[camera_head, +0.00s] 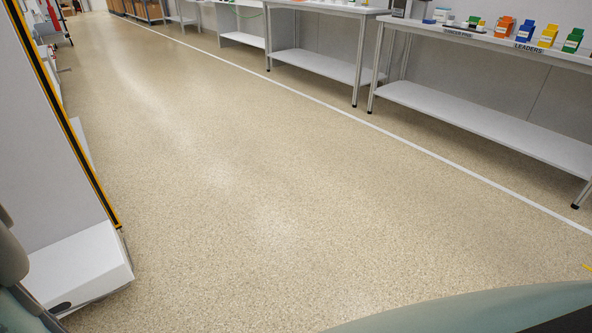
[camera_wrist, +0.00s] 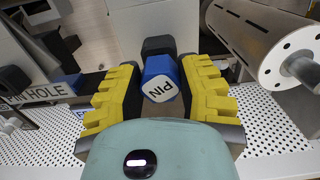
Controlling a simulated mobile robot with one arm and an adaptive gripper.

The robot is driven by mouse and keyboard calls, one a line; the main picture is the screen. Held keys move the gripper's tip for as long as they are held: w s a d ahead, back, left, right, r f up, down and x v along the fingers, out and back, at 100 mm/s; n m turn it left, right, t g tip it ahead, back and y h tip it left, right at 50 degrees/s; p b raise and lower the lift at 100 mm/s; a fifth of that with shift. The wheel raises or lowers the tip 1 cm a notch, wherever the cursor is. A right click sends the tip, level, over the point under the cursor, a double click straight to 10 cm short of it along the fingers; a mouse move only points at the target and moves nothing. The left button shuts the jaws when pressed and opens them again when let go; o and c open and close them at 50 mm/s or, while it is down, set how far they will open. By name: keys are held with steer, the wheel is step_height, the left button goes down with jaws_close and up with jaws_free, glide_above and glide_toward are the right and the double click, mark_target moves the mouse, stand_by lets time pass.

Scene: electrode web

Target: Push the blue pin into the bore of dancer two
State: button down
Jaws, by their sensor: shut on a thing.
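In the wrist view my gripper (camera_wrist: 162,78) has its two yellow ridged fingers closed on the blue pin (camera_wrist: 157,67), one on each side. The pin has a white end face marked PIN, turned towards the camera. A label ending in HOLE (camera_wrist: 42,92) sits on a bar left of my fingers, and its start is unclear. A dark part (camera_wrist: 157,45) lies just beyond the pin. I cannot tell whether the pin touches it. The bore itself is not clearly visible, and I cannot tell which dancer this is. My gripper is not seen in the head view.
A large metal roller (camera_wrist: 287,55) stands close on the right in the wrist view. A white perforated panel (camera_wrist: 270,130) lies below. In the head view a bench (camera_head: 490,42) carries coloured blocks and a LEADERS label. The speckled floor (camera_head: 260,170) is clear.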

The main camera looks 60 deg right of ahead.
steer(key=shift+w+a+b, duration=0.25)
steer(key=shift+a+b, duration=0.25)
steer(key=shift+a, duration=0.15)
steer(key=c, duration=0.6)
jaws_free()
steer(key=shift+s+d, duration=0.1)
steer(key=shift+d, duration=0.05)
steer(key=shift+s+d+r, duration=0.1)
steer(key=shift+d, duration=0.4)
steer(key=v, duration=1)
steer(key=shift+d, duration=0.35)
